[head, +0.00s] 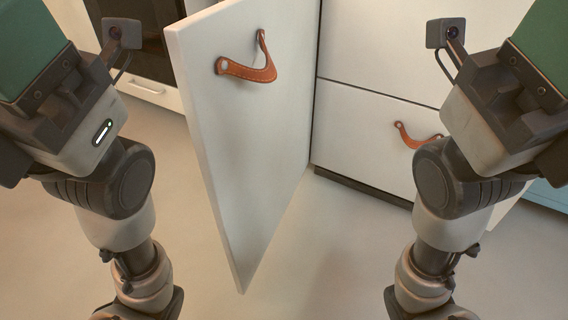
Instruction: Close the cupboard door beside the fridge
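The white cupboard door (235,150) stands open in the middle of the head view, swung out toward me with its free edge on the left. A tan leather pull (248,72) is fixed near the top of its face. The cupboard's inside is hidden behind the door. To the right is a tall white front split into an upper and a lower panel (360,140); I cannot tell for sure if it is the fridge. My arms show at both sides of the view, apart from the door. The fingers of both grippers are out of view.
A second leather pull (417,135) is on the lower panel, partly behind my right arm. A dark oven-like front (140,40) with a white drawer below it is at the upper left. The pale floor (330,260) is clear around the door. A light blue surface (546,193) shows at the right edge.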

